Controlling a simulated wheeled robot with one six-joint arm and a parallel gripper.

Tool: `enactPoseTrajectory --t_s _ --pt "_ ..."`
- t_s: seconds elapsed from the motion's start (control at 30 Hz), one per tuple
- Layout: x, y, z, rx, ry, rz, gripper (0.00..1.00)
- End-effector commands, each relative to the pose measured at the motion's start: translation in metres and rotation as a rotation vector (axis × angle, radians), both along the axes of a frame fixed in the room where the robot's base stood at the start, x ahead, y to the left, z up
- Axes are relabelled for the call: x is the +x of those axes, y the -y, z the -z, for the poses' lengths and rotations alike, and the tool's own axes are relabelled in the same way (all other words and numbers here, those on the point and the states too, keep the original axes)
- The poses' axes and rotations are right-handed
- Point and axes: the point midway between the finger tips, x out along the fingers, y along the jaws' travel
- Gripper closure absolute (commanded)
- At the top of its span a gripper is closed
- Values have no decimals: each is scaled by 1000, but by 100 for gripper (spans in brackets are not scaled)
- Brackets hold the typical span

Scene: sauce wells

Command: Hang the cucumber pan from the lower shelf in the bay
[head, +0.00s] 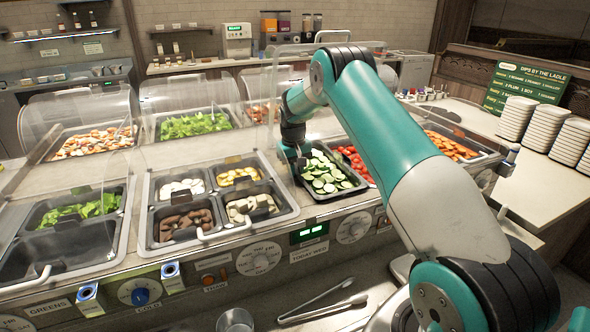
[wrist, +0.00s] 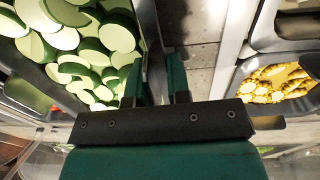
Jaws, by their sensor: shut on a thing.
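The cucumber pan (head: 342,196) is a dark rectangular pan full of sliced cucumber, over the counter between the four-pan well and the tomatoes. My gripper (head: 292,158) is at its left side in the head view. In the wrist view my gripper (wrist: 163,78) has its two green fingers closed at the edge of the cucumber pan (wrist: 148,28), with the slices to the left. The fingertip contact is partly hidden. I cannot tell whether the pan rests on the shelf in the bay or is held above it; that shelf is hidden.
The four-pan well (head: 222,228) is close on the left, with yellow slices (head: 238,177) nearest. Tomatoes (head: 353,160) are close on the right, partly behind my arm. Clear guards (head: 190,95) stand behind. Tongs (head: 322,306) lie on the front ledge.

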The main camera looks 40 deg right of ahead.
Motion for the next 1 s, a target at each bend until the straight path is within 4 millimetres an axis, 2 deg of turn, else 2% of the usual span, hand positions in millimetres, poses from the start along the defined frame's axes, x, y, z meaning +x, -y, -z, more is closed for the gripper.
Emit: enactPoseTrajectory --t_s 0.03,0.23,0.27,0.33,0.4,1.0 --pt "-6 -3 16 7 -21 -1 100" --pt "-5 -3 17 6 -20 -1 100" --pt "-5 -3 17 6 -20 -1 80" --pt "-5 -3 17 7 -20 -2 64" --pt "-5 -4 17 7 -20 -3 53" --pt "-4 -8 17 9 -19 -11 56"
